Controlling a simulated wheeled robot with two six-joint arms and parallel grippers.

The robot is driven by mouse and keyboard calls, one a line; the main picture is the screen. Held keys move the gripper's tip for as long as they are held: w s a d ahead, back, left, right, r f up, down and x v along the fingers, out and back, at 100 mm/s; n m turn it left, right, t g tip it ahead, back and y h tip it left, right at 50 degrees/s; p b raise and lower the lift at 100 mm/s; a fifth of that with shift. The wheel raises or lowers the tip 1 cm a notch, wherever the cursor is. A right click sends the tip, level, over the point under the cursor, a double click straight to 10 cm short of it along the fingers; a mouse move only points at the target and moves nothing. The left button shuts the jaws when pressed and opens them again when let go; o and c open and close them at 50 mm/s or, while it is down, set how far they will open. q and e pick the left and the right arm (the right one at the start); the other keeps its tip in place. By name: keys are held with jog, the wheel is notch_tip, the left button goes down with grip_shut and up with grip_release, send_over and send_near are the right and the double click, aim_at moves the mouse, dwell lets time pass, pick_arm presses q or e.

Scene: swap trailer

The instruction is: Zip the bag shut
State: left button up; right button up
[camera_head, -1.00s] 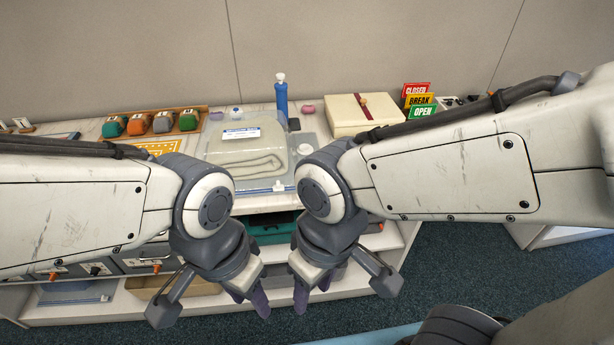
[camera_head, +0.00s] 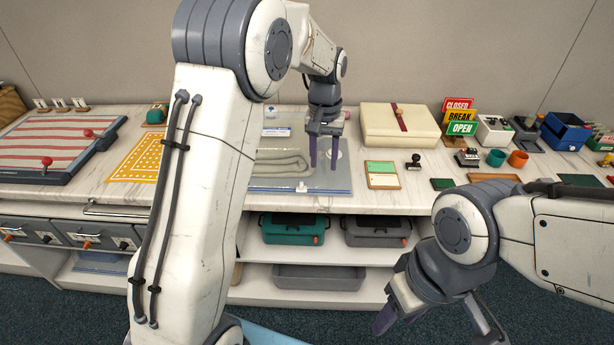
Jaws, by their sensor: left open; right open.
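A clear bag (camera_head: 340,181) lies flat on the counter with a folded beige cloth (camera_head: 285,164) and a white label inside. A blue zip strip runs along its front edge, with a small pale slider (camera_head: 301,187) on it. My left arm hides the bag's left part. My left gripper (camera_head: 324,160) is open and points down over the right part of the bag, behind the slider and apart from it. Whether its tips touch the bag I cannot tell. My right gripper (camera_head: 392,315) is open and empty, low in front of the counter.
A cream box (camera_head: 398,125) stands behind right of the bag. A green-and-tan pad (camera_head: 382,174) and a stamp (camera_head: 413,161) lie just right of it. A striped board (camera_head: 50,147) is at left. Shelves with a green bin (camera_head: 292,229) are below.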

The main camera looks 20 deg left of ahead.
pick_arm(q)
jog(key=n, duration=0.2)
send_over(302, 184)
notch_tip(302, 184, down, 3)
notch_tip(302, 184, down, 11)
jog(key=shift+w+a+r+p, duration=0.1)
jog(key=shift+r+p, duration=0.1)
jog(key=shift+p, duration=0.35)
grip_shut()
dwell(0.7)
